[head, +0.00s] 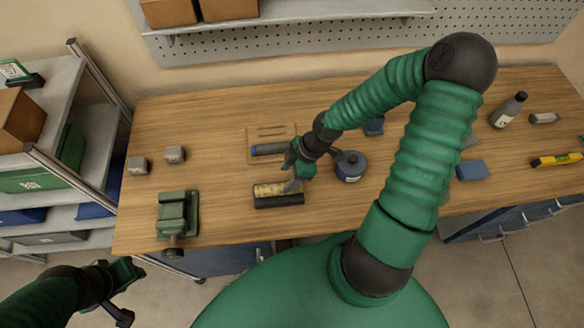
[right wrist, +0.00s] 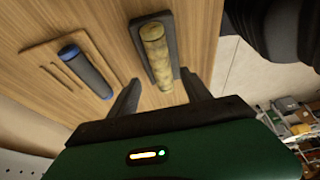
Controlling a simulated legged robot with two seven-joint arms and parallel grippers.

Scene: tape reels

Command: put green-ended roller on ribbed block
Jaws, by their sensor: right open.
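A yellowish mottled roller (head: 277,189) lies in a dark holder (head: 279,202) near the table's front; both show in the right wrist view, roller (right wrist: 154,45) and holder (right wrist: 137,40). I cannot make out a green end on it. A dark roller with a blue end (head: 268,150) lies on a light wooden block with raised strips (head: 270,131); in the right wrist view this roller (right wrist: 88,73) lies beside the strips of the block (right wrist: 45,80). My right gripper (right wrist: 160,86) is open and empty, its fingers either side of the yellowish roller's near end. My left gripper (head: 126,290) hangs off the table's front left.
A dark round canister (head: 350,166) stands just right of my right gripper. A green vise (head: 177,214) and two small grey blocks (head: 174,154) are at the left.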

